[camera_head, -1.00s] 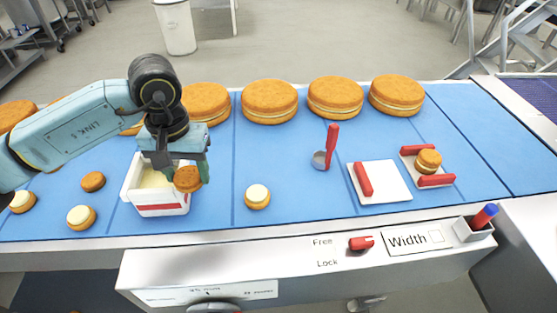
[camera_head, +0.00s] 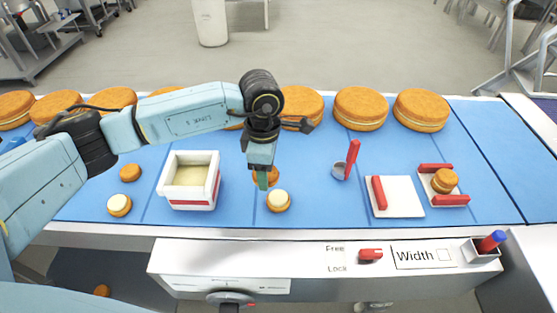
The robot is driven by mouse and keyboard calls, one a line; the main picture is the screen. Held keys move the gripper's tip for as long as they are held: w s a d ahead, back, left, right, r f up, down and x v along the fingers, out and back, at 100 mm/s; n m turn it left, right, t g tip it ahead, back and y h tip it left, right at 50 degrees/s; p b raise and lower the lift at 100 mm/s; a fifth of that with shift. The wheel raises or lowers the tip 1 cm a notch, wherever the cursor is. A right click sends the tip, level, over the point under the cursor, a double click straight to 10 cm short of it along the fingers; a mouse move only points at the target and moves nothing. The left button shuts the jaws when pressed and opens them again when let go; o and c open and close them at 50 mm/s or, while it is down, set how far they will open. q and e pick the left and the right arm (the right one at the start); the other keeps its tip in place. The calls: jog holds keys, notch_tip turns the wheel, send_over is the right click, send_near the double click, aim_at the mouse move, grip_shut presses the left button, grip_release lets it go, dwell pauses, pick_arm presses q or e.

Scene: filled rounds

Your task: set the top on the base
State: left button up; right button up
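My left gripper (camera_head: 264,179) is over the blue belt, its fingers closed around a small brown round top (camera_head: 273,174). The finger hides much of the top. Just in front and slightly right is a base (camera_head: 278,201), a small brown round with cream filling on its upper face. In the picture the held top is just behind the base; I cannot tell whether they touch. Another cream-topped base (camera_head: 119,205) and a plain brown top (camera_head: 130,172) lie at the left. My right gripper is not in view.
A white box of cream (camera_head: 190,181) stands left of the gripper. To the right are a red-handled scoop (camera_head: 348,160), a white plate with a red bar (camera_head: 398,197), and a red-railed holder (camera_head: 457,199) with a filled round (camera_head: 445,181). Large rounds (camera_head: 361,108) line the back.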

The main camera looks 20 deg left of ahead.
pick_arm(q)
jog(key=n, duration=0.2)
jog(key=d+n+p, duration=0.1)
jog(key=n, duration=0.1)
jog(key=n+p, duration=0.1)
jog(key=n, duration=0.2)
jog(key=shift+w+d, duration=0.3)
jog(key=shift+w, duration=0.05)
jog(key=n, duration=0.2)
jog(key=n+p, duration=0.1)
jog(key=d+n, duration=0.1)
jog(key=n, duration=0.1)
jog(key=shift+w+f+n, duration=0.2)
jog(key=shift+f+n, duration=0.05)
jog(key=shift+n, duration=0.05)
jog(key=b, duration=0.3)
send_over(279, 197)
jog(key=shift+s+f, duration=0.1)
jog(key=shift+f, duration=2.45)
jog(key=shift+f+b, duration=0.35)
jog(key=shift+f, duration=0.15)
jog(key=shift+f+b, duration=0.7)
jog(key=shift+f, duration=0.05)
jog(key=o, duration=1.2)
jog(key=shift+r, duration=0.1)
